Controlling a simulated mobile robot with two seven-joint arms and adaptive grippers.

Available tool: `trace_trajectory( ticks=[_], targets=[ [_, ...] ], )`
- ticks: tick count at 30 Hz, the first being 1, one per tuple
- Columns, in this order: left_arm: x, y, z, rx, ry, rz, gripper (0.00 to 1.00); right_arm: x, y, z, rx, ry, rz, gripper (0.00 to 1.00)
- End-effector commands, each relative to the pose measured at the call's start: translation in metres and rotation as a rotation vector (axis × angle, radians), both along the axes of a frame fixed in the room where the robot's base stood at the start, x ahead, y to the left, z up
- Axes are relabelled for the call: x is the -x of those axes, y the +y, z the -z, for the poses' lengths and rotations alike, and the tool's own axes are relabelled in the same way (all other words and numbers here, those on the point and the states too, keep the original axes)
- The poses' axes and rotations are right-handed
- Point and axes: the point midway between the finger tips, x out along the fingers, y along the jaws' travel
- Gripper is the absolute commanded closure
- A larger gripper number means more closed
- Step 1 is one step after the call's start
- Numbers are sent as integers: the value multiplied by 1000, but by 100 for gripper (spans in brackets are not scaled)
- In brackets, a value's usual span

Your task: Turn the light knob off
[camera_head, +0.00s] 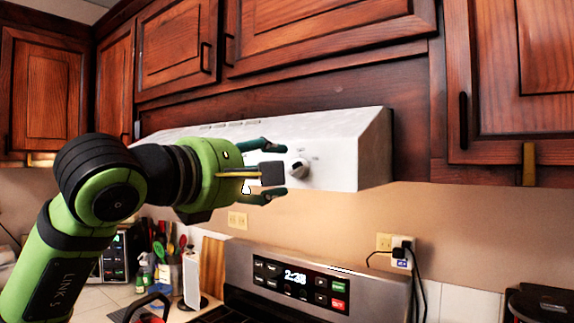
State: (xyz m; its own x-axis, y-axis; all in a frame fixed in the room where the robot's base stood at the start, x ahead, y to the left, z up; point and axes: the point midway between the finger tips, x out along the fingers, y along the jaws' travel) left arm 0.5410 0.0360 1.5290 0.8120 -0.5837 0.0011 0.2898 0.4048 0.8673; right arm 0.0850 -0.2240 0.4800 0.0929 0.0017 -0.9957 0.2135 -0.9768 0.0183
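Faint markings sit around the knob, too small to read. My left gripper (282,171), green with dark fingers, reaches in from the left just beside the knob. Its two fingers are spread, one above and one below the knob's height, with nothing held between them. I cannot tell whether a fingertip touches the hood or knob. My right gripper is not in view.
Dark wood cabinets (330,40) hang above and beside the hood. Below is a stove with a display panel (297,285). A utensil holder and bottles stand at the lower left. A plugged outlet (400,250) is on the wall.

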Motion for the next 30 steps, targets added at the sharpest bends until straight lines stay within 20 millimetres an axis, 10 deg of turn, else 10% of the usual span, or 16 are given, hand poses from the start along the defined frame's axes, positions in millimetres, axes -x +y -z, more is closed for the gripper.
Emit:
trace_trajectory(
  ticks=[20,25,30],
  targets=[
    [-44,-33,1,2,2,5,44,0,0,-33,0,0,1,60],
    [-44,-33,1,2,2,5,99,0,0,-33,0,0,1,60],
    [-44,-33,1,1,5,4,99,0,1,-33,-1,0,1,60]
  ],
)
